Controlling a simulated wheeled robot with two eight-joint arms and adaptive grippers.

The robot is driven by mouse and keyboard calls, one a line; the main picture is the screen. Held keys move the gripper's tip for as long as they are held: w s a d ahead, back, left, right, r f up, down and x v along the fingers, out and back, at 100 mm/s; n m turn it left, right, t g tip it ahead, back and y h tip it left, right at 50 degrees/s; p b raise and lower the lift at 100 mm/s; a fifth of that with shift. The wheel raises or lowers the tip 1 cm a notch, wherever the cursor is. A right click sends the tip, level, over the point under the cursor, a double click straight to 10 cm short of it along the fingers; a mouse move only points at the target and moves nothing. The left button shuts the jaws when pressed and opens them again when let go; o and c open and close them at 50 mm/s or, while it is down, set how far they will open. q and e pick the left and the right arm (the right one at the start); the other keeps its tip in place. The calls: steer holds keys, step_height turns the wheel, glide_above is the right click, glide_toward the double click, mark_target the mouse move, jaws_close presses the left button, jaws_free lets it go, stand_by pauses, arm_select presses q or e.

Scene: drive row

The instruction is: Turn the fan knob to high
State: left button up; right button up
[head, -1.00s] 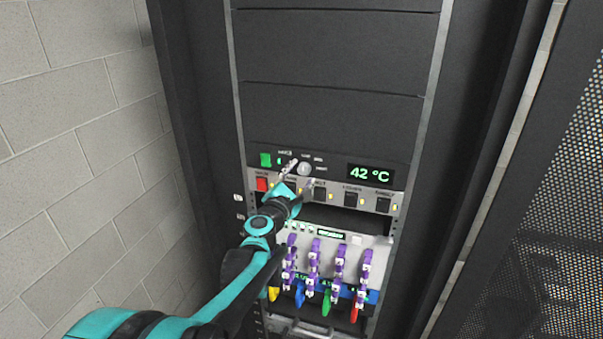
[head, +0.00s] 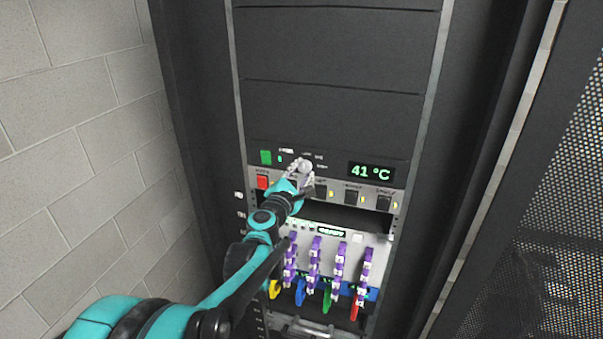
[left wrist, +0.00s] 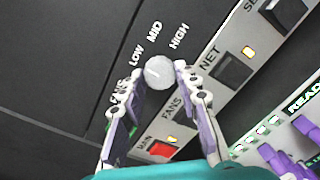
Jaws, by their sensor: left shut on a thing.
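The round light-grey fan knob (head: 305,165) is on the dark panel, left of the temperature display. In the left wrist view the knob (left wrist: 158,71) sits below the printed words LOW, MID and HIGH. A faint mark shows on its face, but I cannot tell for sure which word it points at. My left gripper (head: 300,170) is at the knob. In the left wrist view its fingertips (left wrist: 160,76) are on either side of the knob, shut on it. My right gripper is in neither view.
The display (head: 371,172) reads 41 °C. A green indicator (head: 265,157) is left of the knob. A red MAIN switch (head: 262,182) and several black switches (head: 351,198) line the strip below. Purple-handled drives (head: 315,262) are lower down. A perforated door (head: 545,220) stands at right.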

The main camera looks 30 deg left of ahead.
arm_select(q)
steer(key=m+b, duration=0.1)
steer(key=m, duration=0.3)
steer(key=shift+m, duration=0.3)
steer(key=m+b, duration=0.1)
steer(key=m, duration=0.3)
steer(key=m+b, duration=0.1)
steer(key=m, duration=0.3)
steer(key=shift+d+m+y, duration=0.1)
steer(key=shift+m+y, duration=0.2)
steer(key=shift+m, duration=0.1)
steer(key=shift+m+g, duration=0.3)
steer(key=shift+m, duration=1.5)
steer(key=o, duration=1.2)
steer(key=shift+c, duration=0.2)
steer(key=shift+r, duration=0.1)
